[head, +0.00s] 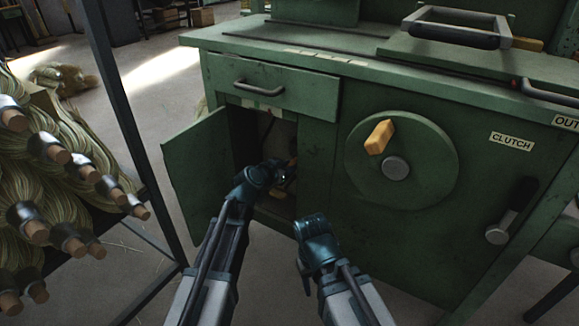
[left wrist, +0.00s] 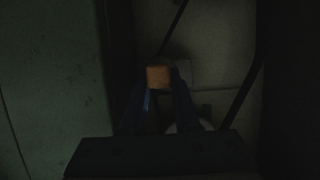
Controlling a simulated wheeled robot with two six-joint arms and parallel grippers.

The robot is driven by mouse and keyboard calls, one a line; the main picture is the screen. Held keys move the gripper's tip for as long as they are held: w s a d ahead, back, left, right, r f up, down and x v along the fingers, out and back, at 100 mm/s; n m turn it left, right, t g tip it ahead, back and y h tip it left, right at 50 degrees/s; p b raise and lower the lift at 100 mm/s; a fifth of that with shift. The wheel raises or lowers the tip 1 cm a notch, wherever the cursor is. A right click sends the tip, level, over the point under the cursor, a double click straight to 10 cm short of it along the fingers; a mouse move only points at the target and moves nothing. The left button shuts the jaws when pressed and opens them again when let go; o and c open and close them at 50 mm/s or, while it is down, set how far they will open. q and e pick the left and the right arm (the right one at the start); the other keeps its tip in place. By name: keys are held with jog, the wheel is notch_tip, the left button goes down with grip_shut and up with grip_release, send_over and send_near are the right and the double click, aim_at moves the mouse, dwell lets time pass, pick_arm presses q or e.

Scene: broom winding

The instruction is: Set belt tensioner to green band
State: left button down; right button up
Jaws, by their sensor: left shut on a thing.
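My left gripper (head: 280,174) reaches through the open door of the green cabinet (head: 320,165) into its dark inside. In the left wrist view its two fingers (left wrist: 160,88) are shut on a small orange-brown block (left wrist: 158,75), which looks like a wooden knob or handle end. I cannot tell for sure that this is the belt tensioner's handle. No green band or gauge can be made out in the dark. My right gripper (head: 316,232) hangs in front of the cabinet, apart from it; its fingers cannot be made out.
The cabinet door (head: 197,165) stands open to the left. A closed drawer (head: 270,87) is above the opening. A round wheel with a wooden knob (head: 380,137) and a clutch lever (head: 508,215) are on the front. A rack of broom bundles (head: 60,190) stands left.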

pick_arm(q)
jog(key=w+a, duration=0.1)
jog(key=a, duration=0.1)
jog(key=w+a, duration=0.1)
jog(key=a, duration=0.1)
jog(key=shift+w, duration=0.15)
jog(key=c, duration=0.6)
grip_release()
jog(key=shift+d, duration=0.1)
jog(key=shift+c, duration=0.2)
jog(key=p+v, duration=0.5)
jog(key=v, duration=0.9)
